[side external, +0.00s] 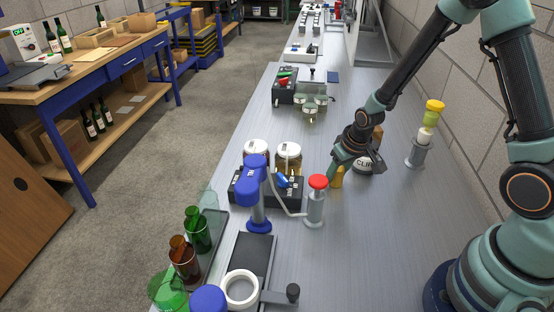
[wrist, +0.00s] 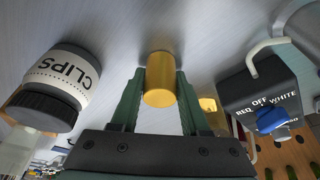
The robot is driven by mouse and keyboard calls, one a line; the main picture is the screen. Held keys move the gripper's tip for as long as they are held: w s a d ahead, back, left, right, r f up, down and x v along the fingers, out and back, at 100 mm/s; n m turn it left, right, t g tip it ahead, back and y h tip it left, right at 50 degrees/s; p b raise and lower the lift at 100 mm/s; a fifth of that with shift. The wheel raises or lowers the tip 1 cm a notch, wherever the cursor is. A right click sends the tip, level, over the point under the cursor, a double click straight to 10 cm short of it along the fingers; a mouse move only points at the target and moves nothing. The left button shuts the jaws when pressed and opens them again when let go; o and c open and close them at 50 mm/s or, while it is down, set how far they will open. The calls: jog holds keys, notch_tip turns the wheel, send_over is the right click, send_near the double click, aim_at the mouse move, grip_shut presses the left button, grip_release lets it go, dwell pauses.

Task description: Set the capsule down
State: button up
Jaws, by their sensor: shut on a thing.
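The capsule is a small gold cylinder (side external: 337,179), low over the grey metal bench in the side view. It also shows in the wrist view (wrist: 160,82), upper middle, between the two green fingers. My gripper (side external: 336,172) is shut on it, with a finger on either side, as the wrist view (wrist: 160,92) also shows. I cannot tell whether the capsule's end touches the bench or hangs just above it.
A jar labelled CLIPS (side external: 363,165) stands close by on the right, and in the wrist view (wrist: 72,82) on the left. A red-capped post (side external: 317,200) and a dark switch box (wrist: 262,95) are close on the other side. Bench (side external: 390,240) in front is clear.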

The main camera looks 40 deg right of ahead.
jog(key=o, duration=0.7)
jog(key=shift+f, duration=0.1)
jog(key=shift+s+a+r+n+t, duration=0.3)
jog(key=shift+s+a+r, duration=0.55)
jog(key=shift+s+r, duration=2.25)
jog(key=shift+s+a+r+n+t, duration=0.25)
jog(key=shift+s+a+r, duration=0.65)
jog(key=shift+r, duration=4.25)
jog(key=shift+s+a+r+n+t, duration=0.15)
jog(key=shift+s+a+r+t, duration=0.45)
jog(key=shift+s+r, duration=2.55)
jog(key=shift+w+a+r, duration=0.15)
jog(key=shift+w+r, duration=0.85)
jog(key=shift+w, duration=0.05)
